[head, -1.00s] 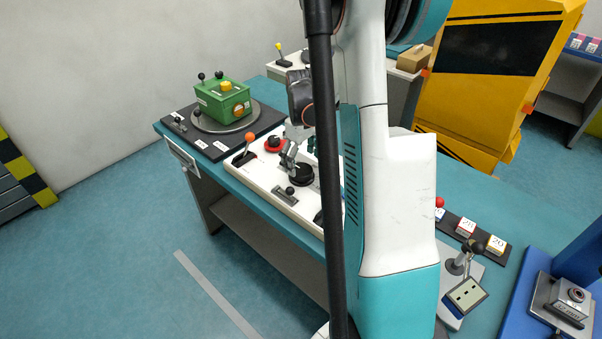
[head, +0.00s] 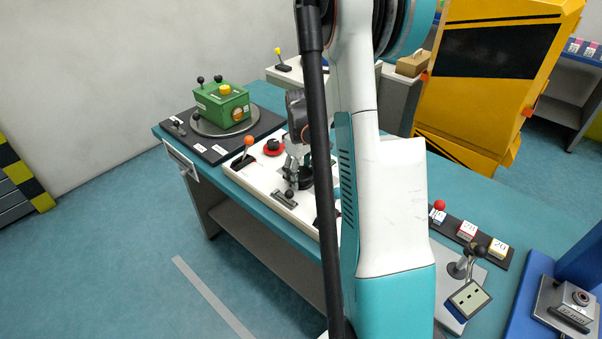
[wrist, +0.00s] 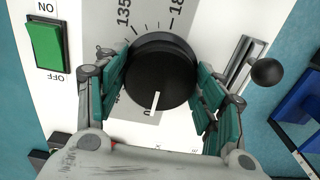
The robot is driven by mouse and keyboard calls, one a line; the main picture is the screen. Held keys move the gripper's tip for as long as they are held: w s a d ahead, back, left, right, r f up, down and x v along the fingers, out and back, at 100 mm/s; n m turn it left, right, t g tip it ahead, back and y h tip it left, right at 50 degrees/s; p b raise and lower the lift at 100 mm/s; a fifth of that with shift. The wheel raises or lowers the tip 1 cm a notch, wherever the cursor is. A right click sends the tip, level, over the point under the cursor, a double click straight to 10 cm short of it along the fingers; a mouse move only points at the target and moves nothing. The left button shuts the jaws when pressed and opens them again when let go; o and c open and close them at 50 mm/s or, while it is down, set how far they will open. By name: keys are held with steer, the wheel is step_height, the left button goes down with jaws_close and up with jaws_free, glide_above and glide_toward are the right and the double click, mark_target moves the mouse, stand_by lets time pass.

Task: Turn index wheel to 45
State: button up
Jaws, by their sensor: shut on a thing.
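The index wheel (wrist: 155,62) is a round black knob with a white pointer mark on a white panel. In the wrist view the mark points toward the bottom of the picture. Dial numbers 135 and 180 show beyond the wheel; the digits near the mark are hidden or unreadable. My gripper (wrist: 160,82) has its teal finger pads on both sides of the wheel and is shut on it. In the head view my gripper (head: 293,167) is down at the wheel (head: 305,183), which is partly hidden by the gripper and the black column.
A green switch (wrist: 44,46) is left of the wheel, and a slot lever with a black ball (wrist: 267,72) is to its right. In the head view an orange-knobbed lever (head: 248,142), a red-based button (head: 273,148) and a green box (head: 222,105) stand nearby.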

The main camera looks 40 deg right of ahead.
mark_target(301, 172)
steer(key=shift+m, duration=0.4)
steer(key=m, duration=0.3)
steer(key=shift+m, duration=0.3)
steer(key=shift+m+b, duration=0.45)
steer(key=shift+m, duration=1.75)
steer(key=o, duration=1.1)
step_height(301, 172, up, 12)
